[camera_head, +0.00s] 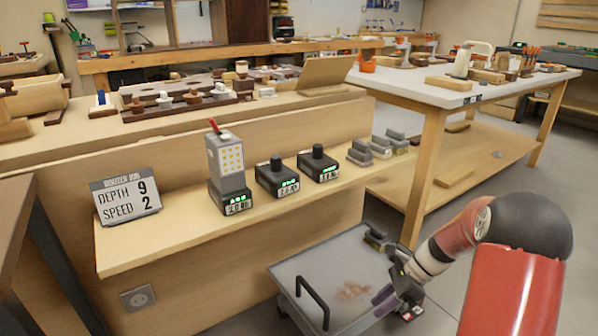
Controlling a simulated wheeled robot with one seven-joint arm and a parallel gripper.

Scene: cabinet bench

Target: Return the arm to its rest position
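My arm comes in from the lower right, with a red link, a dark elbow and a red-and-white forearm bent to the left. My gripper (377,268) hangs over the right side of a low grey cart top (318,262). Its two fingers look spread wide apart, with nothing visible between them. It is clear of the shelf and of the things on it.
A wooden shelf (130,250) holds a sign reading depth 9, speed 2 (126,195), a charger with a yellow-dotted block (228,165), two black chargers (276,178) (318,164) and grey blocks (370,150). A white-topped table (425,92) stands behind my arm.

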